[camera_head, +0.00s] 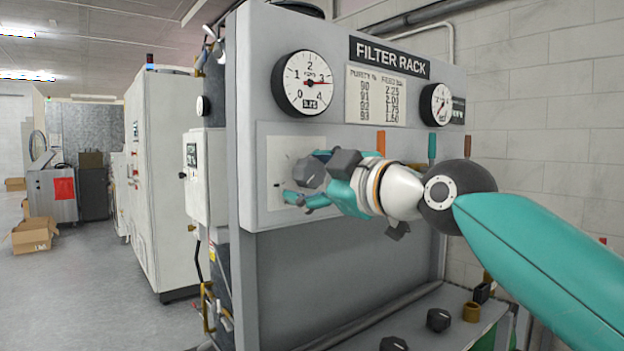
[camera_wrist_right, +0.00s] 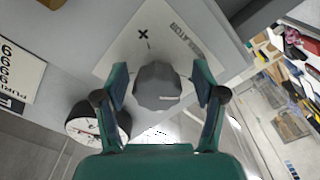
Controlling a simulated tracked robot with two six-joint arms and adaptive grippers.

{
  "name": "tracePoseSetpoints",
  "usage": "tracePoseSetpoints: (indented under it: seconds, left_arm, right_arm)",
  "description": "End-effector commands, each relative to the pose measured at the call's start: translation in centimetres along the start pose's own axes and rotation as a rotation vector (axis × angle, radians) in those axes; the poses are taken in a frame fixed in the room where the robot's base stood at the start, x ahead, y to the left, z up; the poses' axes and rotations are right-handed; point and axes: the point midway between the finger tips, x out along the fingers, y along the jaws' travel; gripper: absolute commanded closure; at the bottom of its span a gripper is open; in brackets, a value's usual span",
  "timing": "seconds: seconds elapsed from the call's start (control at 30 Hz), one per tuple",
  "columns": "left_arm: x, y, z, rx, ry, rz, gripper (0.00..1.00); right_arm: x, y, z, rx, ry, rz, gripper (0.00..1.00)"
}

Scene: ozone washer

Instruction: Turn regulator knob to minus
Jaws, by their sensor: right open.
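The regulator knob (camera_head: 308,172) is dark grey and faceted, on a pale plate on the filter rack's front panel. In the right wrist view the knob (camera_wrist_right: 157,83) sits between the two fingers, with a light pointer line on its face. A plus mark (camera_wrist_right: 143,33) and part of the regulator lettering (camera_wrist_right: 186,42) show on the plate. My left gripper is not in view.
A large gauge (camera_head: 306,83) above the knob reads about 3. A purity table (camera_head: 376,98) and a smaller gauge (camera_head: 435,104) are to its right. A tall white cabinet (camera_head: 165,170) stands left of the rack.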

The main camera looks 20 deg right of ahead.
Motion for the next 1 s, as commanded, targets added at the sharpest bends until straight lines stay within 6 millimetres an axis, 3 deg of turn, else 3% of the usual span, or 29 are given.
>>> tracePoseSetpoints:
  seconds: [0.27,0.7,1.0]
  left_arm:
    - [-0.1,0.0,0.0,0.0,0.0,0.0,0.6]
    - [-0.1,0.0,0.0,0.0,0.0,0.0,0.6]
    - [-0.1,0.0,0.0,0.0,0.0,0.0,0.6]
  right_arm:
    - [-1.3,0.2,-0.2,0.001,0.003,0.004,0.3]
    - [-9.5,0.0,0.0,0.0,0.002,0.002,0.3]
    - [-11.9,-0.1,0.1,0.0,0.0,-0.001,0.3]
